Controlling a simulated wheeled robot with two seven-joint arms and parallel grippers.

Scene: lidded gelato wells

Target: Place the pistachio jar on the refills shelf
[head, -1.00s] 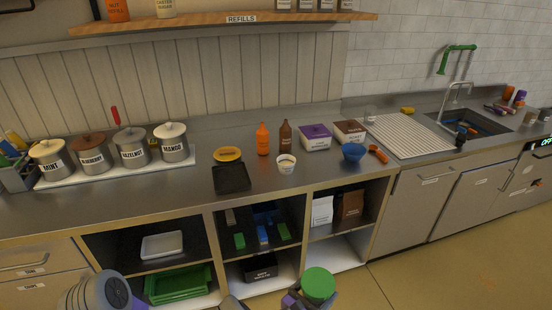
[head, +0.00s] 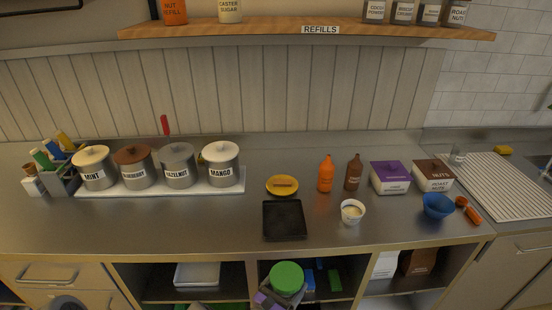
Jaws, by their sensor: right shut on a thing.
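The pistachio jar shows as a round green lid (head: 287,278) at the bottom middle of the head view. My right gripper (head: 274,298) is shut on it, below the lid, in front of the open cupboards and lower than the counter top. The jar's body and label are mostly hidden. The refills shelf (head: 280,30) is a wooden board high on the back wall with a "REFILLS" label (head: 320,29). My left gripper is not in view.
An orange jar (head: 174,11) and a caster sugar jar (head: 230,11) stand left on the shelf, with several jars at its right. Its middle is free. Below are lidded wells (head: 178,165), a black tray (head: 284,220), bottles (head: 326,174) and a white cup (head: 352,212).

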